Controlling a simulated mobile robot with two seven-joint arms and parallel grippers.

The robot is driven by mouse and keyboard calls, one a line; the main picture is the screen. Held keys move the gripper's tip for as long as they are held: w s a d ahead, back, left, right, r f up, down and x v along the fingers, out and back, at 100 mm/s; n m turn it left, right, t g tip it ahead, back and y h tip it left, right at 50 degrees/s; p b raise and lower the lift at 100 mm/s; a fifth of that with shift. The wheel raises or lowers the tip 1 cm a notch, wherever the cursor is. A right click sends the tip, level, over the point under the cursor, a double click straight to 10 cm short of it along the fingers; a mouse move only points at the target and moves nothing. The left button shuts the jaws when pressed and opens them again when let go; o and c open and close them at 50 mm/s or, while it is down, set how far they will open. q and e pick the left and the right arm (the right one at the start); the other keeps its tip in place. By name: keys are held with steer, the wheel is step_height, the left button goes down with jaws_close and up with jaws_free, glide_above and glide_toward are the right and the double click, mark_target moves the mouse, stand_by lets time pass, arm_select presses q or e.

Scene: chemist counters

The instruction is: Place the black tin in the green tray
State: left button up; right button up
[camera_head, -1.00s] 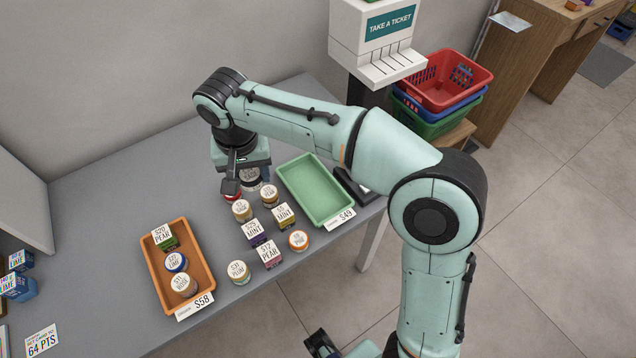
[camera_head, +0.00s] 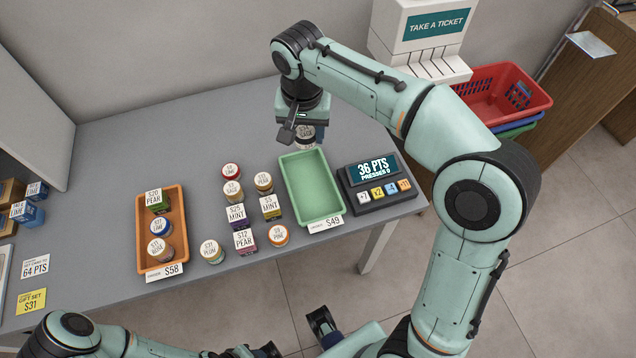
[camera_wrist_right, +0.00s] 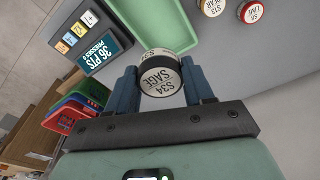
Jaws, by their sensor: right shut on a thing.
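My right gripper (camera_head: 296,131) is shut on the black tin, a short round tin with a pale lid marked S34 SAGE. The tin (camera_head: 305,140) shows partly behind the finger in the head view, at the back end of the green tray (camera_head: 287,185). In the right wrist view the tin (camera_wrist_right: 160,80) sits between both fingers (camera_wrist_right: 162,88), and the tray (camera_wrist_right: 178,15) lies just beyond it. I cannot tell its exact height above the counter. The tray looks empty. Part of my left arm shows at the bottom left; its gripper is not made out.
Several tins and small boxes, including a MINT box (camera_head: 236,222), stand left of the green tray. A points device (camera_head: 377,185) stands close on its right. An orange tray (camera_head: 181,225) holds several items at the left. Baskets (camera_head: 515,95) are beyond the counter.

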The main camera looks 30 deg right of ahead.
steer(key=shift+d, duration=0.3)
steer(key=shift+d+f, duration=0.1)
steer(key=shift+f, duration=0.1)
steer(key=b, duration=0.3)
glide_above(311, 187)
steer(key=f, duration=1.4)
steer(key=shift+s+f, duration=0.2)
steer(key=shift+f, duration=2.6)
steer(key=shift+f, duration=0.2)
steer(key=o, duration=1)
